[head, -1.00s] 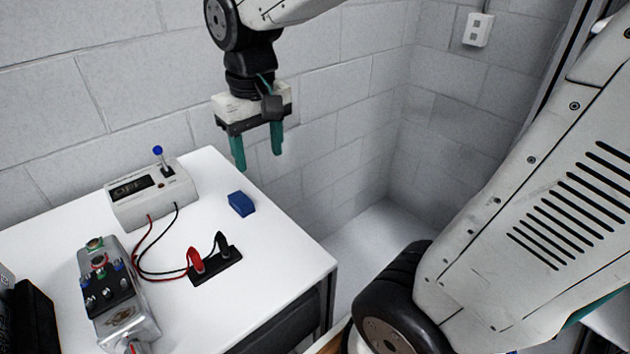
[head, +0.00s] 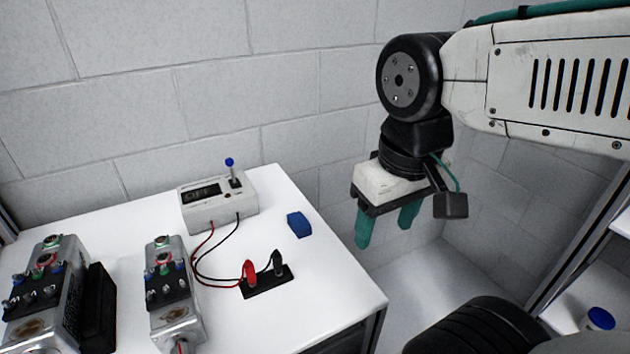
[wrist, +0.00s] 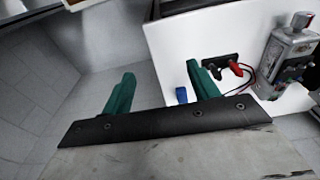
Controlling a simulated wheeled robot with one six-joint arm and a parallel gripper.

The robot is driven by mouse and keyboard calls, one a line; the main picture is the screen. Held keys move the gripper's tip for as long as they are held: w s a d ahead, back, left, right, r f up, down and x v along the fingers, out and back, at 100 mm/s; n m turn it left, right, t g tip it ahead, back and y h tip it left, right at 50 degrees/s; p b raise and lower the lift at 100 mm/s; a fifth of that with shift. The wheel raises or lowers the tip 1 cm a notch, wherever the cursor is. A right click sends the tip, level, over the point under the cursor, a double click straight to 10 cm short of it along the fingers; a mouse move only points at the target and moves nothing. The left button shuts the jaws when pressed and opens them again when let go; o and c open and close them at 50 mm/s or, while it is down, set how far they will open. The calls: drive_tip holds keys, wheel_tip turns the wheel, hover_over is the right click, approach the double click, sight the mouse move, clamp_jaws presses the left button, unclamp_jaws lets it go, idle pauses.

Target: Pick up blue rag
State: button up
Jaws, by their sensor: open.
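A small blue block-shaped thing, apparently the blue rag (head: 299,224), lies on the white table near its right edge, right of the grey box. My gripper (head: 387,230) has two green fingers. It is open and empty, held above and to the right of the rag, past the table's edge. It also shows open in the wrist view (wrist: 160,85).
A grey box (head: 218,203) with a blue-tipped lever is wired to red and black plugs on a black strip (head: 267,282). Metal pedal-like devices (head: 172,300) stand at the left of the white table (head: 330,285). A block wall stands behind.

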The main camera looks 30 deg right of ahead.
drive_tip(key=g, duration=0.1)
hover_over(299, 220)
drive_tip(key=f, duration=0.8)
drive_tip(key=shift+d+f, duration=0.15)
drive_tip(key=shift+d, duration=0.05)
drive_tip(key=f, duration=0.7)
drive_tip(key=shift+a+f, duration=0.2)
drive_tip(key=shift+f, duration=0.1)
drive_tip(key=c, duration=1.1)
drive_tip(key=shift+r, duration=0.1)
drive_tip(key=shift+c, duration=0.2)
